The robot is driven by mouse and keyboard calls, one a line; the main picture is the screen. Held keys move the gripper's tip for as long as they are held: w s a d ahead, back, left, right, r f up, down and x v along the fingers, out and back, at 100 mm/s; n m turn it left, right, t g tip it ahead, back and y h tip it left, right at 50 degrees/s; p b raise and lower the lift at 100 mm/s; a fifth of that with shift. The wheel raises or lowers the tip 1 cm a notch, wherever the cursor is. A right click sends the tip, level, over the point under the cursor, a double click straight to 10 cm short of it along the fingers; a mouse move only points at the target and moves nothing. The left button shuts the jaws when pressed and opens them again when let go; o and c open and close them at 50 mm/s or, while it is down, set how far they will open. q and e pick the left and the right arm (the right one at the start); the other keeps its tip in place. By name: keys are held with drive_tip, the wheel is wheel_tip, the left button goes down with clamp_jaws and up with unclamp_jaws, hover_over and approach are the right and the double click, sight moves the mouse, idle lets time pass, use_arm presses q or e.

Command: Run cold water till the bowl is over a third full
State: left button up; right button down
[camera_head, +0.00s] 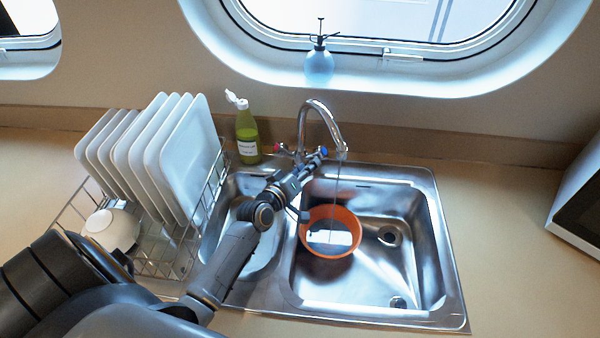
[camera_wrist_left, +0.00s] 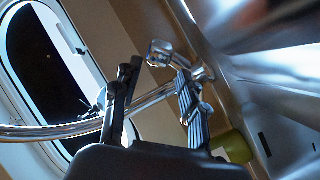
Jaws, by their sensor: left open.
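The chrome tap (camera_head: 319,106) stands behind the sink, with a red-marked knob (camera_head: 281,148) on its left and a blue-marked knob (camera_head: 323,151) on its right. A thin stream of water (camera_head: 337,185) falls from the spout into the orange bowl (camera_head: 312,243) in the right basin. A pale, reflecting surface shows inside the bowl; its exact level is hard to tell. My left gripper (camera_head: 307,165) is open beside the blue-marked knob. In the left wrist view the gripper (camera_wrist_left: 160,78) has its fingers apart, with a chrome knob (camera_wrist_left: 159,53) just beyond them. Contact cannot be told. My right gripper is out of view.
A dish rack (camera_head: 176,262) with several white plates (camera_head: 187,150) and a white cup (camera_head: 112,229) stands left of the sink. A green bottle (camera_head: 246,135) stands behind the left basin. A blue sprayer (camera_head: 319,66) stands on the porthole sill. The right counter is mostly clear.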

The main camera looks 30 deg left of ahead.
sight(321, 153)
use_arm(q)
drive_tip(key=shift+s+r, duration=0.15)
drive_tip(key=shift+s, duration=0.7)
drive_tip(key=shift+s+r, duration=0.15)
drive_tip(key=shift+s, duration=0.65)
drive_tip(key=shift+d+f+b, duration=0.2)
drive_tip(key=shift+f+b, duration=0.05)
drive_tip(key=shift+b, duration=0.05)
drive_tip(key=w+y+b, duration=0.1)
drive_tip(key=w, duration=0.3)
drive_tip(key=w+f+n+t+y+b, duration=0.1)
drive_tip(key=w, duration=0.3)
drive_tip(key=w+y+b, duration=0.1)
drive_tip(key=w+b, duration=0.1)
drive_tip(key=w, duration=0.2)
drive_tip(key=shift+a+f+n+t, duration=0.25)
drive_tip(key=shift+f+n+t, duration=0.05)
drive_tip(key=shift+t, duration=0.1)
drive_tip(key=shift+c, duration=0.5)
